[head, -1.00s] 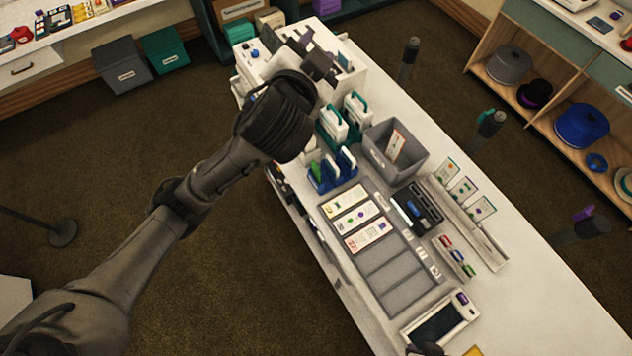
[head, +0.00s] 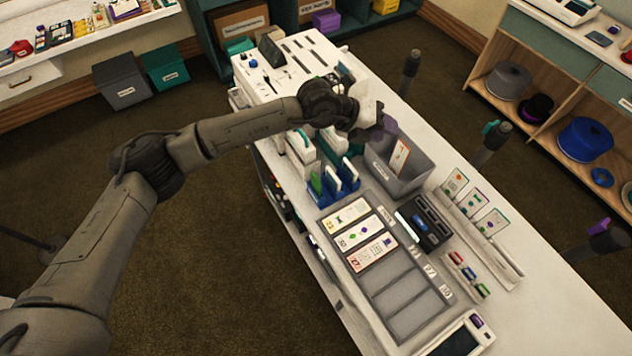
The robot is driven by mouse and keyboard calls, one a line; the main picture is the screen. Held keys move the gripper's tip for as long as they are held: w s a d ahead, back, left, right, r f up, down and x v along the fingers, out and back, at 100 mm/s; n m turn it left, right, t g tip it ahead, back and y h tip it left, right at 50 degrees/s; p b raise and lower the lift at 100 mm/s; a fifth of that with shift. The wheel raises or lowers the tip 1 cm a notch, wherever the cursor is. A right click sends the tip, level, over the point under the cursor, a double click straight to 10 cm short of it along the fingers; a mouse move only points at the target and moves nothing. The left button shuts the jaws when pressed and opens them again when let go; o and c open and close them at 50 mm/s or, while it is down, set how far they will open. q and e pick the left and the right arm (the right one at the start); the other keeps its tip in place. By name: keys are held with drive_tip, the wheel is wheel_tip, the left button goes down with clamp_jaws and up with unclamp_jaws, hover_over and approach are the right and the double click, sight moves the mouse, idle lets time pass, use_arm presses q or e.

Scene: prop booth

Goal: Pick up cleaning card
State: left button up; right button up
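A white card (head: 400,157) with an orange mark stands in the bin. Several printed cards (head: 358,232) lie in the grey slotted tray (head: 407,308), and more cards (head: 473,200) stand in a rack. I cannot tell which one is the cleaning card. My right gripper is not in view.
A white slotted box (head: 290,55) stands at the counter's far end. Blue and green holders (head: 333,185) stand beside the bin. Dark posts (head: 490,140) rise along the counter's right side. The counter's right front (head: 560,310) is clear.

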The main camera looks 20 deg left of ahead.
use_arm(q)
drive_tip(key=a+f+n+g+y, duration=0.2)
drive_tip(key=a+f+y, duration=0.3)
drive_tip(key=a, duration=0.1)
drive_tip(key=n+g+y, duration=0.3)
drive_tip(key=n+y, duration=0.2)
drive_tip(key=n, duration=0.2)
hover_over(317, 181)
wheel_tip(317, 181, down, 4)
drive_tip(key=f, duration=1.2)
drive_tip(key=shift+w+a+f, duration=0.15)
drive_tip(key=shift+w+f, duration=0.1)
drive_tip(key=shift+f, duration=0.15)
drive_tip(key=shift+c, duration=0.5)
clamp_jaws()
